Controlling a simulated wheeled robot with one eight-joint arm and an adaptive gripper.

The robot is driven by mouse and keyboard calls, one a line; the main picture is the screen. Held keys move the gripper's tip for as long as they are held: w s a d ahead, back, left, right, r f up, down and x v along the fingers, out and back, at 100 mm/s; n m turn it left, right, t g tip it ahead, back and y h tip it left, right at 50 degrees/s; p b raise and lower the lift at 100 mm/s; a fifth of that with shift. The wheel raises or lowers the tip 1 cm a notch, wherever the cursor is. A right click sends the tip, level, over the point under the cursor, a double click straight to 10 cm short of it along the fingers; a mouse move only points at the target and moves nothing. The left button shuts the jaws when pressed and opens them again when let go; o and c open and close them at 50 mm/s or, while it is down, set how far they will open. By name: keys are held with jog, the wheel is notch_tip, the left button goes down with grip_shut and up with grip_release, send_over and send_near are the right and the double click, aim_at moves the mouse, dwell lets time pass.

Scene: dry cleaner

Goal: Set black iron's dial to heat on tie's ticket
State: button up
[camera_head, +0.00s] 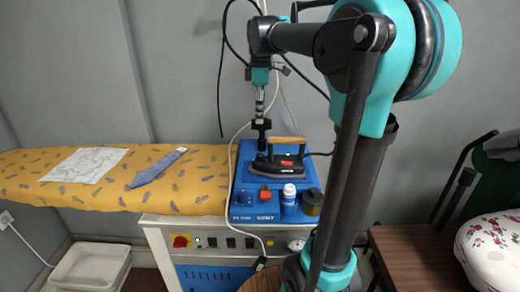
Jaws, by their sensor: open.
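The black iron (278,174) with a wooden handle stands on the blue iron rest of the station. A red part shows on its upper side; the dial and its marks are too small to read. My gripper (262,146) is open and points down just above the left part of the iron; I cannot tell whether it touches. The blue tie (157,168) lies on the yellow ironing board (110,199). A small pale spot at its upper right end may be the ticket; no writing can be read.
A white cloth (84,164) lies left of the tie. A blue-and-white bottle (289,199) and a dark jar (312,202) stand in front of the iron. Cables hang around my gripper. A wooden surface (418,255) with flowered fabric (490,250) is at right.

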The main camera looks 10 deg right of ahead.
jog(key=r+n, duration=0.1)
jog(key=n, duration=0.1)
send_near(260, 155)
notch_tip(260, 155, down, 9)
jog(key=shift+w+r, duration=0.1)
dwell(0.4)
grip_shut()
